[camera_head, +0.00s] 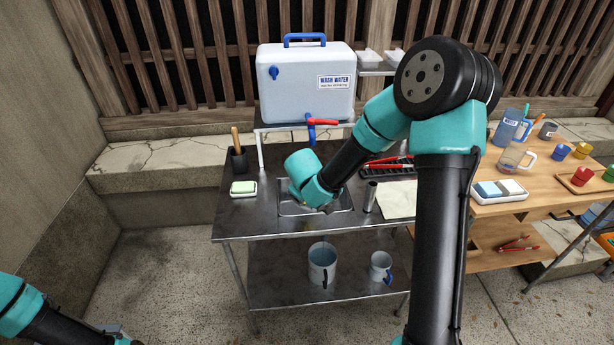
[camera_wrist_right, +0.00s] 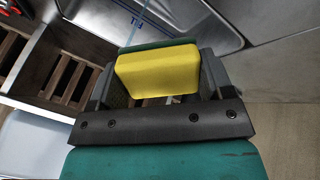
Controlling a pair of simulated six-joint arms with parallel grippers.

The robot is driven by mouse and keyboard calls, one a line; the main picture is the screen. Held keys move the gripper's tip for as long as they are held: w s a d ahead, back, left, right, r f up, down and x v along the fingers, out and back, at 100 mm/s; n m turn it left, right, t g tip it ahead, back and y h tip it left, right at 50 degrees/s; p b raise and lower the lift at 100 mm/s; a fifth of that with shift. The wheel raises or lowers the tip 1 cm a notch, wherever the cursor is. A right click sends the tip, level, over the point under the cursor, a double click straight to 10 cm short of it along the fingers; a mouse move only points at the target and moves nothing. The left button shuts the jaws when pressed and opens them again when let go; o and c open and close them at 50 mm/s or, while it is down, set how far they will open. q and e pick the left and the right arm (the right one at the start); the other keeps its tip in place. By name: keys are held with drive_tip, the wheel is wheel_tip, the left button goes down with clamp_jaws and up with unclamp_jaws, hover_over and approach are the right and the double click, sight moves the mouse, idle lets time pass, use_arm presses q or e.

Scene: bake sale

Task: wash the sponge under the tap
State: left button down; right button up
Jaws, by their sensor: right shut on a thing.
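A yellow sponge with a green scouring layer (camera_wrist_right: 157,75) is held between the fingers of my right gripper (camera_wrist_right: 160,80) in the right wrist view. The sponge is over or near the metal basin (camera_wrist_right: 205,22); the exact height cannot be told. In the head view my right arm reaches across to the basin (camera_head: 345,197) sunk in the dark metal bench, and hides the gripper and sponge. The blue tap with a red lever (camera_head: 322,122) hangs from the white wash-water tank (camera_head: 305,85), behind the arm. No water stream is visible. Only part of my left arm shows at bottom left.
A pale green block on a white dish (camera_head: 243,188) and a black holder (camera_head: 238,160) stand left of the basin. A dark rack (camera_head: 388,171) and a cloth (camera_head: 396,200) lie right. Mugs (camera_head: 322,264) stand on the lower shelf. A wooden table (camera_head: 545,190) stands further right.

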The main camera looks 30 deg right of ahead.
drive_tip(key=shift+s+a+r, duration=0.4)
drive_tip(key=shift+s+r, duration=0.2)
drive_tip(key=shift+s, duration=0.05)
drive_tip(key=shift+s+a+r, duration=0.4)
drive_tip(key=shift+s+r, duration=0.25)
drive_tip(key=shift+s, duration=0.05)
drive_tip(key=shift+s+a+r, duration=0.4)
drive_tip(key=shift+s+r, duration=0.2)
drive_tip(key=shift+s, duration=0.05)
